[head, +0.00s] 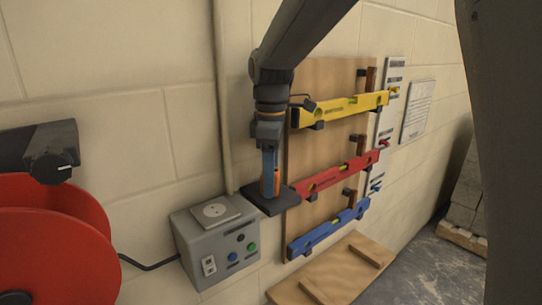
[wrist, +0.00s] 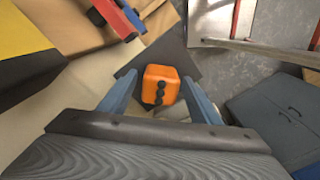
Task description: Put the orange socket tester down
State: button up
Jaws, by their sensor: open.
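The orange socket tester (wrist: 155,88) shows in the wrist view as an orange block with black round marks, between the two blue-grey fingers of my gripper (wrist: 160,78). The fingers are open, with a gap visible on either side of it. In the head view, my gripper (head: 270,178) points down over a small dark plate (head: 262,205) at the wall. A strip of the orange tester shows there beside a finger, and it appears to stand on the plate. Its underside is hidden.
A grey control box (head: 213,250) with a white plate on top is left of and below the dark plate. Yellow (head: 340,108), red (head: 335,178) and blue (head: 328,230) levels hang on a wooden board close on the right. A red reel (head: 50,250) stands far left.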

notch_tip(320, 180, up, 12)
jog(key=b, duration=0.4)
jog(key=shift+r, duration=0.25)
